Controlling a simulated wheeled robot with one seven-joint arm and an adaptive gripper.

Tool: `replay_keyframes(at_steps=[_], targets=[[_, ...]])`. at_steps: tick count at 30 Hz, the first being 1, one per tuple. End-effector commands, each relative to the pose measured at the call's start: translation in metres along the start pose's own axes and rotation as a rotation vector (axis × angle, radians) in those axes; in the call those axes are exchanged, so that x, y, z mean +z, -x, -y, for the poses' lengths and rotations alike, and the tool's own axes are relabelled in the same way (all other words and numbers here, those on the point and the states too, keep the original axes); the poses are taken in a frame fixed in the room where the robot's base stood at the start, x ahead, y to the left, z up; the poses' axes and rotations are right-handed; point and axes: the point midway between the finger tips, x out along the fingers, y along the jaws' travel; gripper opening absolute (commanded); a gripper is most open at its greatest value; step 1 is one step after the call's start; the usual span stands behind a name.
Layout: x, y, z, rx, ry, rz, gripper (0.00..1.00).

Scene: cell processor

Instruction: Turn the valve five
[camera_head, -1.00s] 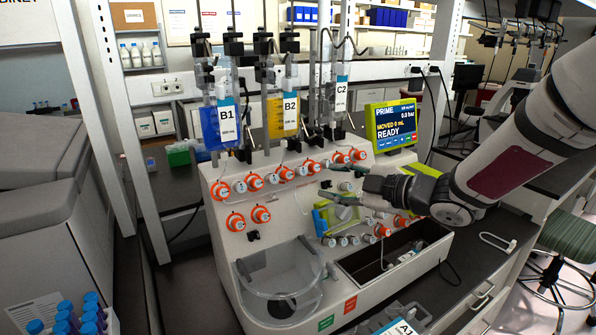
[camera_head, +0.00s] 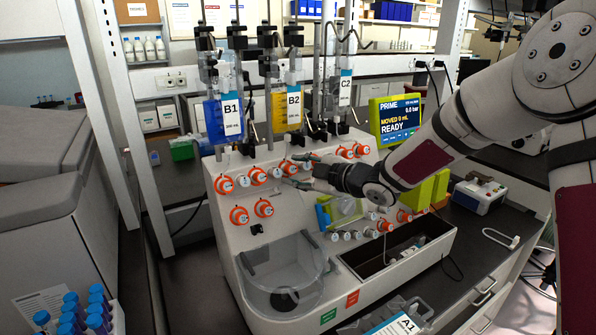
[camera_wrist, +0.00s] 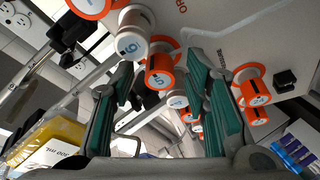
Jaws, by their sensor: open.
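The valve marked 5 (camera_wrist: 158,80), an orange collar with a white numbered face, shows between my fingers in the wrist view, nearer the left finger. In the head view it appears to be the orange valve (camera_head: 288,167) in the upper row of the machine's front. My gripper (camera_wrist: 168,92) is open, with teal-padded fingers to either side and nothing held. In the head view my gripper (camera_head: 294,170) is at the panel beside this valve. I cannot tell whether a finger touches it. A white knob (camera_wrist: 131,45) sits close to the left fingertip.
Other orange valves (camera_head: 223,185) and white knobs crowd the row on both sides. A clear bowl (camera_head: 283,272) is below. The screen (camera_head: 396,120) reads PRIME, READY.

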Motion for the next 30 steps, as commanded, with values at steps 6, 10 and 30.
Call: replay_keyframes(at_steps=[6,10,30], targets=[[-0.0001,0.0000,0.0000,0.000,0.000,0.000,0.35],[-0.0002,0.0001,0.0000,0.000,0.000,0.000,0.06],[0.0002,-0.0013,-0.0017,-0.062,0.194,-0.001,0.00]])
